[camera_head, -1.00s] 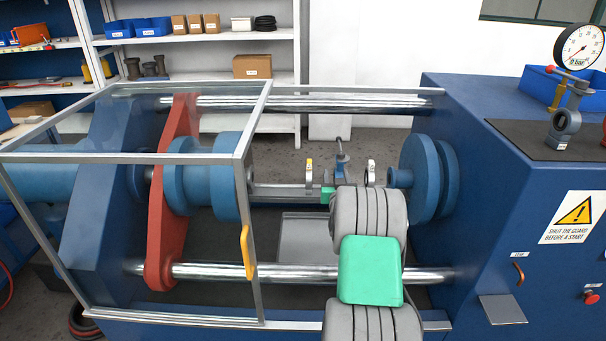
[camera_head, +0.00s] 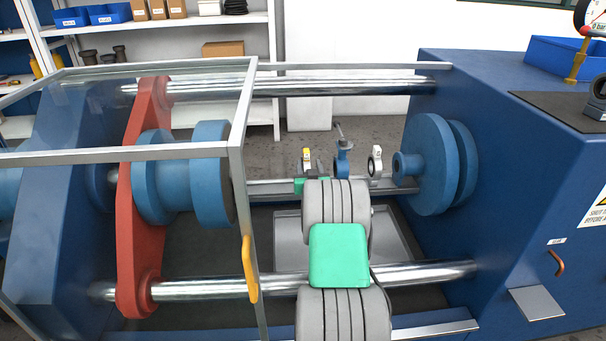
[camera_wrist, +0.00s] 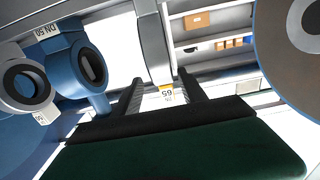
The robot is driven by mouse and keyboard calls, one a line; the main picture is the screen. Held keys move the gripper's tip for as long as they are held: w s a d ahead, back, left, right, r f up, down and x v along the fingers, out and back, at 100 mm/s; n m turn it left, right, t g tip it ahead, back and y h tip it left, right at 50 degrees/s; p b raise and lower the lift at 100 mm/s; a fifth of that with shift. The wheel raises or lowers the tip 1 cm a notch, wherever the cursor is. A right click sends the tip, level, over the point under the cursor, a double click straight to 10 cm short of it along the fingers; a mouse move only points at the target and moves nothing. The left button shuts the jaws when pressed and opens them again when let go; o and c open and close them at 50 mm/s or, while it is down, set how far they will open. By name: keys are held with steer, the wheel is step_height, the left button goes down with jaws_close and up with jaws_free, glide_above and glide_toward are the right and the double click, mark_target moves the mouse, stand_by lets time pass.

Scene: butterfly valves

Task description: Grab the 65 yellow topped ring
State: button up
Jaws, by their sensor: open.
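The yellow-topped ring (camera_head: 307,161) stands upright on the rail between the blue flanges in the head view. In the wrist view its grey body (camera_wrist: 154,45) shows nearly edge-on, with an upside-down 65 tag (camera_wrist: 167,96) and a yellow edge. My gripper (camera_wrist: 162,90) is open, with one dark finger on each side of the tag. I cannot tell whether either finger touches it. In the head view my arm hides the fingertips; a green part (camera_head: 314,186) of my gripper shows just below the ring.
A blue valve (camera_head: 343,160) with a lever and a white-topped ring (camera_head: 375,160) stand to the right on the rail. Blue flanges (camera_head: 433,165) close the right side. A framed clear guard with a yellow handle (camera_head: 249,268) stands at left. A steel bar (camera_head: 420,274) runs below.

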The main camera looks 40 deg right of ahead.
steer(key=x, duration=0.6)
steer(key=shift+w+r, duration=0.15)
steer(key=shift+w, duration=0.25)
steer(key=shift+a, duration=0.1)
steer(key=shift+c, duration=0.2)
jaws_close()
stand_by(0.5)
steer(key=shift+r, duration=0.15)
